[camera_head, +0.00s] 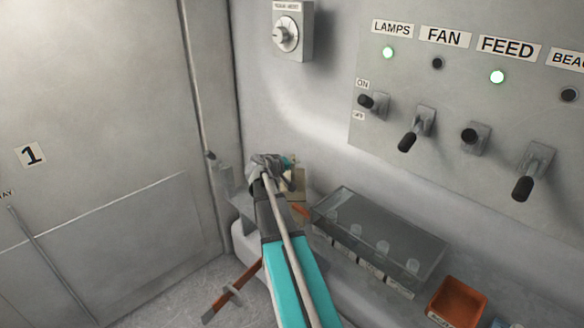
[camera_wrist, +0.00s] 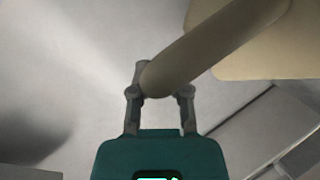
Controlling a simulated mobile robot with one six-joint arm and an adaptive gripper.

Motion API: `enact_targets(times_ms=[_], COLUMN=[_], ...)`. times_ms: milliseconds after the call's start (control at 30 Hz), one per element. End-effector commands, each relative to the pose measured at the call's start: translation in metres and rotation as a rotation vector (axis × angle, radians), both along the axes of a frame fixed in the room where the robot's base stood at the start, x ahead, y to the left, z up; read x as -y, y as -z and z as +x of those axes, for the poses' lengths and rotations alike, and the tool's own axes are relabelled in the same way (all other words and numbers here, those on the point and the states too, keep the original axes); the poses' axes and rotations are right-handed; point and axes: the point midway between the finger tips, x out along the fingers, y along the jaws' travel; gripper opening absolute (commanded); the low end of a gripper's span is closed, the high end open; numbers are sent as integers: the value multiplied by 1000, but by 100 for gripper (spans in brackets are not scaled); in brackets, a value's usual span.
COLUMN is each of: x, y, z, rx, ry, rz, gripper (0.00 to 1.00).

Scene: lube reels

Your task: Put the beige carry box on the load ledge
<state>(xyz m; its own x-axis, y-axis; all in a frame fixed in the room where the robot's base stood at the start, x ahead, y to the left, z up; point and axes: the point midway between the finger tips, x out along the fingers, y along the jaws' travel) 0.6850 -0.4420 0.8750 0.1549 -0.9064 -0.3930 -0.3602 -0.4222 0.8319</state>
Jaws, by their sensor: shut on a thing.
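The beige carry box (camera_wrist: 252,58) shows in the wrist view at the upper right, with its thick beige bar (camera_wrist: 205,48) running down between my fingers. My gripper (camera_wrist: 160,95) is shut on this bar. In the head view my gripper (camera_head: 270,165) is near the wall corner, and a small beige part of the box (camera_head: 298,181) shows just right of it; the rest is hidden behind my gripper and arm. A grey ledge (camera_head: 236,196) runs along the wall beside and below my gripper. I cannot tell for sure that it is the load ledge, or whether the box touches it.
A clear-lidded case (camera_head: 385,240) with several cups stands right of my arm, and an orange bin (camera_head: 457,300) is further right. An orange-brown lever (camera_head: 232,290) juts out at lower left. A switch panel (camera_head: 470,110) with lever switches is on the wall above.

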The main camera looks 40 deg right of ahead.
Motion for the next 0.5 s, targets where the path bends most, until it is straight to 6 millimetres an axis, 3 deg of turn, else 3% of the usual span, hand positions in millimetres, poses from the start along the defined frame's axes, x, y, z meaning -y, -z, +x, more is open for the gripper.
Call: enact_targets(times_ms=[200, 233, 300, 400, 500], x=[0, 0, 0, 0, 0], y=[3, 3, 3, 3, 3], z=[0, 0, 0, 0, 0], rx=[0, 0, 0, 0, 0], ry=[-1, 0, 0, 0, 0], rz=[-1, 0, 0, 0, 0], gripper=[0, 26, 38, 57, 58])
